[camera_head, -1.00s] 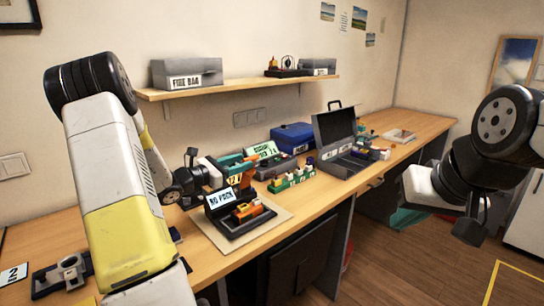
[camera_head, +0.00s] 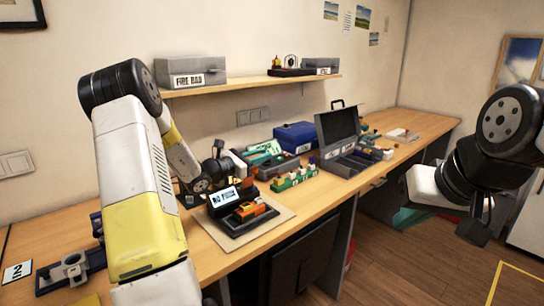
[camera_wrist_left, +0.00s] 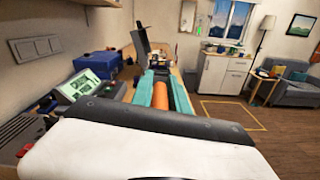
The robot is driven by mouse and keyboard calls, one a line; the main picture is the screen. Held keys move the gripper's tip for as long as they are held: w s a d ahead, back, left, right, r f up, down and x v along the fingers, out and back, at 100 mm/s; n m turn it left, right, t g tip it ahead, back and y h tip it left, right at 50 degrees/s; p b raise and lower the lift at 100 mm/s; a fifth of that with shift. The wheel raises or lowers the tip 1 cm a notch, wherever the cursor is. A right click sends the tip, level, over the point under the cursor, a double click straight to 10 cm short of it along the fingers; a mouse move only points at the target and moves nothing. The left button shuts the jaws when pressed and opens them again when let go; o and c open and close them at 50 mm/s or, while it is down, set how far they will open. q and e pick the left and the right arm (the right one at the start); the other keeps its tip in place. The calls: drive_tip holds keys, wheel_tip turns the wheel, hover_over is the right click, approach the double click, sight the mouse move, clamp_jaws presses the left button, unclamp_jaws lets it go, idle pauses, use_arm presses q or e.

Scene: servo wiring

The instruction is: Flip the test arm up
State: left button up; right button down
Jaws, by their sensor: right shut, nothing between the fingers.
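I cannot tell for sure which part is the test arm. My left gripper (camera_head: 214,172) is just behind and above the screen, partly hidden by my forearm; its fingers are not clear. My right gripper (camera_head: 473,232) is shut, away from the bench.
A green and white block row (camera_head: 293,180), a blue box (camera_head: 294,136) and an open dark case (camera_head: 337,128) stand to the right on the bench. A shelf (camera_head: 250,87) hangs above. A grey fixture (camera_head: 72,268) sits at the left.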

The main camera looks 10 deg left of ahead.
use_arm(q)
clamp_jaws()
drive_tip(key=shift+a, duration=0.15)
idle(1.0)
drive_tip(key=shift+w+a+r+n, duration=0.2)
drive_tip(key=shift+w+a+n, duration=0.1)
drive_tip(key=shift+w+a, duration=0.2)
drive_tip(key=shift+w+a+r+n, duration=0.15)
drive_tip(key=shift+w+a+n, duration=0.2)
drive_tip(key=shift+a, duration=0.15)
drive_tip(key=o, duration=0.5)
unclamp_jaws()
drive_tip(key=shift+o, duration=0.2)
drive_tip(key=shift+s, duration=0.1)
drive_tip(key=v, duration=0.7)
drive_tip(key=shift+s+a, duration=0.25)
